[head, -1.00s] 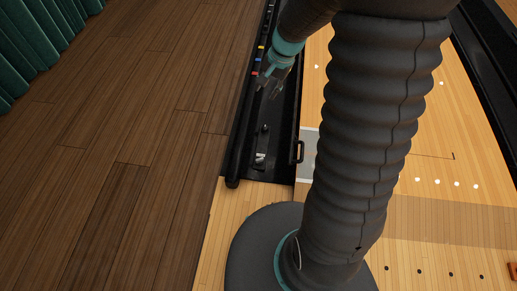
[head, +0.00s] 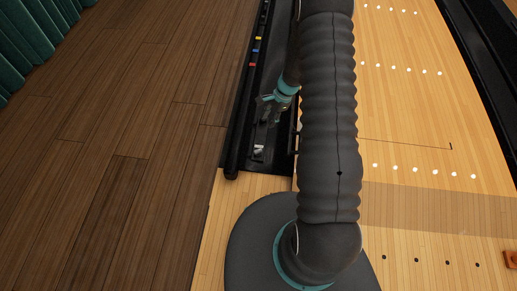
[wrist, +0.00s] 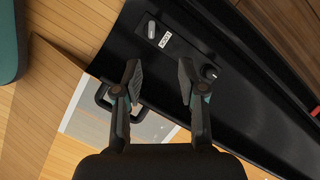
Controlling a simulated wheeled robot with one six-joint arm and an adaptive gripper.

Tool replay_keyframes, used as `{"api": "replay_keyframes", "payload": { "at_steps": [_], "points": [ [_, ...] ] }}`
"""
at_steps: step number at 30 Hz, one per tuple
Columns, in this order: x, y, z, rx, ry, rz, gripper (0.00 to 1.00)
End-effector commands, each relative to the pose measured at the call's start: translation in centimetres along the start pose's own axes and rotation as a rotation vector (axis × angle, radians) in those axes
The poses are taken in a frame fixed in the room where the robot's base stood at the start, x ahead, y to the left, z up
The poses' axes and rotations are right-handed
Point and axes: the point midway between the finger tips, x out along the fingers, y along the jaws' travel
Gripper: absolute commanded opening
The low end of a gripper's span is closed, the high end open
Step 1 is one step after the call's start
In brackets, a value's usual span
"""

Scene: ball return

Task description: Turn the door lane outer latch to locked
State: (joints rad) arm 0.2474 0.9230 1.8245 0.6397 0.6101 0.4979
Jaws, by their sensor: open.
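My gripper (wrist: 160,70) is open and empty above the black gutter. It also shows in the head view (head: 268,106), small, over the gutter's near part. In the wrist view, a narrow black plate carries a silver-grey knob (wrist: 152,28) with a white lettered label (wrist: 165,40) beside it. A round black knob (wrist: 209,72) sits at the plate's other end, just beyond the right finger. Both knobs are apart from the fingers. The label's text is too small to read, and I cannot tell which knob is the outer latch.
Small coloured blocks (head: 257,46) line the gutter's edge farther off. Dark wooden floor (head: 140,130) lies open to the left.

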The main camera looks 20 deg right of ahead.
Motion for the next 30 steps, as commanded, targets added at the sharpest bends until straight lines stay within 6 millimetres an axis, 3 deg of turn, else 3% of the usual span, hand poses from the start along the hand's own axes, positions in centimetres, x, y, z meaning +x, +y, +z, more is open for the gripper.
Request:
{"api": "replay_keyframes", "payload": {
  "at_steps": [3,10,17,30],
  "points": [
    [2.8,0.8,-1.2,0.064,-0.015,0.013,0.41],
    [5.3,1.5,-2.3,0.126,-0.026,0.022,0.41],
    [7.4,1.6,-2.3,0.132,-0.029,0.024,0.41],
    [15.4,1.8,-2.1,0.130,-0.028,0.025,0.41]
  ]
}}
